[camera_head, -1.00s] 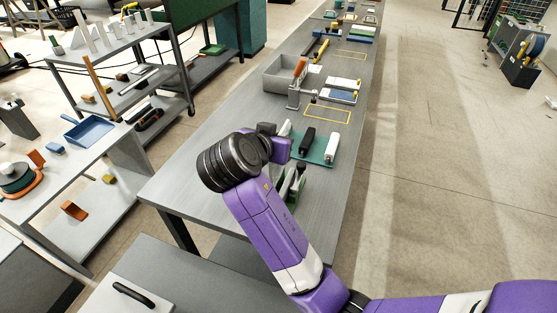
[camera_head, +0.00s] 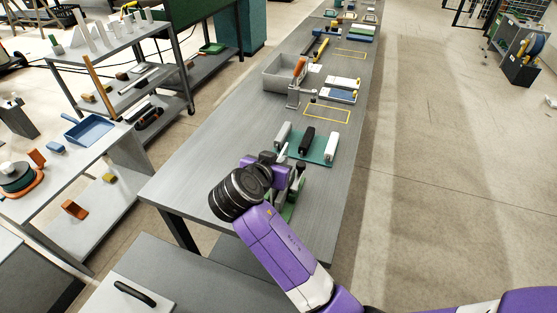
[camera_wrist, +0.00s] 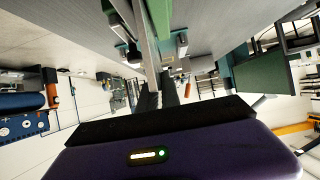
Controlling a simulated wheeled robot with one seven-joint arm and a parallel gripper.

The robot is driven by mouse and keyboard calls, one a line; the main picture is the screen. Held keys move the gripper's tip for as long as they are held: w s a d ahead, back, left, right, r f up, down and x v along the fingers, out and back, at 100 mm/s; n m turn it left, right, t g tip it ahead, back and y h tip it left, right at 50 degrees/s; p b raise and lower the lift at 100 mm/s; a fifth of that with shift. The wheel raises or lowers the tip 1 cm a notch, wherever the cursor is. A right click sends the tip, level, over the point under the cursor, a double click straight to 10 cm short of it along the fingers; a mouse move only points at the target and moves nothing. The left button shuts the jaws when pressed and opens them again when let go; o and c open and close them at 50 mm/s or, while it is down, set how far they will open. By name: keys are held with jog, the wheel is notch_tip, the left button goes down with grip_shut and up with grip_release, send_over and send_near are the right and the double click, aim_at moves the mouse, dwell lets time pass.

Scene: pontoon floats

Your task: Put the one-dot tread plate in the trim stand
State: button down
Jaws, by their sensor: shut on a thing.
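My gripper (camera_wrist: 158,98) is shut on a long, narrow grey plate (camera_wrist: 147,48), seen nearly edge-on in the wrist view. No dots can be made out on it, so I cannot tell from its face that it is the one-dot tread plate. In the head view, my wrist hides most of the fingers and the held plate. A green stand with grey upright parts (camera_head: 288,212), apparently the trim stand, is on the near part of the bench, partly behind my arm. My gripper is above or beside it; I cannot tell whether the plate touches it.
Just beyond, a teal mat (camera_head: 318,161) carries a grey, a black and a white block. Farther along the bench (camera_head: 215,140) are a yellow-outlined rectangle (camera_head: 328,113), a grey bin (camera_head: 274,82) and an orange-handled clamp (camera_head: 299,72). The bench's left part is clear.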

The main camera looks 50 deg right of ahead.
jog(key=c, duration=1.6)
grip_release()
jog(key=shift+f, duration=0.1)
jog(key=shift+o, duration=0.2)
jog(key=shift+r, duration=0.3)
jog(key=b+v, duration=0.1)
jog(key=v, duration=1.1)
jog(key=shift+f, duration=0.25)
